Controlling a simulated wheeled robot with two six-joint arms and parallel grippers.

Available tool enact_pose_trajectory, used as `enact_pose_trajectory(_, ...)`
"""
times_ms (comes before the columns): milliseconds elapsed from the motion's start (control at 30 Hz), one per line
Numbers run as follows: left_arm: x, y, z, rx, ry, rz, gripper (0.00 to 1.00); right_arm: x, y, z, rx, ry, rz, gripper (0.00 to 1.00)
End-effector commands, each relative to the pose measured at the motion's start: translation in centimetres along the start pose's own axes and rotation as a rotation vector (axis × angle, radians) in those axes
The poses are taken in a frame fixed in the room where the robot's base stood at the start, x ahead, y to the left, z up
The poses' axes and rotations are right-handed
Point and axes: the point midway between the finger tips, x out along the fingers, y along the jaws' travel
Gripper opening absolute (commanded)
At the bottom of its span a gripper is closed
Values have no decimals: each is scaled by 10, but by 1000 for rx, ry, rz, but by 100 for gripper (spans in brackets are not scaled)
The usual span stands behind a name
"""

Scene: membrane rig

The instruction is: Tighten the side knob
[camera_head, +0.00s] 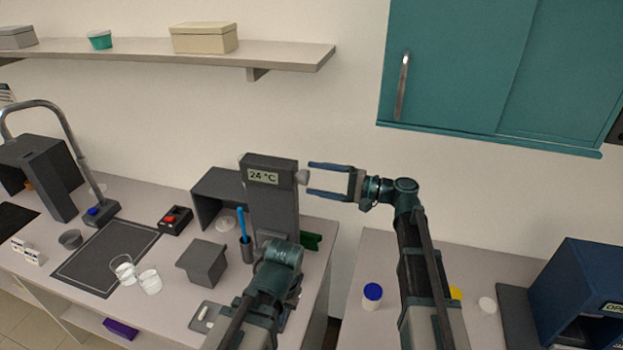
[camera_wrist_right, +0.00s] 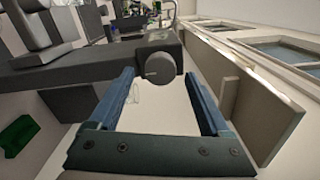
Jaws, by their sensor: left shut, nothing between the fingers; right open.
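The side knob (camera_head: 302,177) is a round grey knob on the right side of the dark grey rig column (camera_head: 272,208), which has a "24 °C" display. In the right wrist view the knob (camera_wrist_right: 160,68) sits between the tips of my right gripper (camera_wrist_right: 158,76), with a gap on both sides. My right gripper (camera_head: 311,179) is open and level with the knob, its blue fingers pointing left at it. My left gripper (camera_head: 282,256) is shut and empty low in front of the column; its fingers are mostly hidden by my left arm.
A dark box (camera_head: 203,263), a blue pen in a holder (camera_head: 246,250) and a green piece (camera_head: 311,241) stand near the column's base. A blue-lidded jar (camera_head: 372,296) is on the right counter, past a gap. A teal cabinet (camera_head: 455,70) hangs above.

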Motion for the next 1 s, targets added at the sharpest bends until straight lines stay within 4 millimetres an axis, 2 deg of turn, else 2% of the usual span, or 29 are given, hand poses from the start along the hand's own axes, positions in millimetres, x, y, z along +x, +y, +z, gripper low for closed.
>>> enact_pose_trajectory(300, 0, 0, 0, 0, 0, 0, 0, -71, 0, 0, 0, 4, -1, 82)
enact_pose_trajectory(500, 0, 0, 0, 0, 0, 0, 0, -102, 0, 0, 0, 3, 0, 82)
enact_pose_trajectory(700, 0, 0, 0, 0, 0, 0, 0, -117, 0, 0, 0, 1, 0, 82)
enact_pose_trajectory(1000, 0, 0, 0, 0, 0, 0, 0, -119, 0, 0, 0, 0, 0, 82)
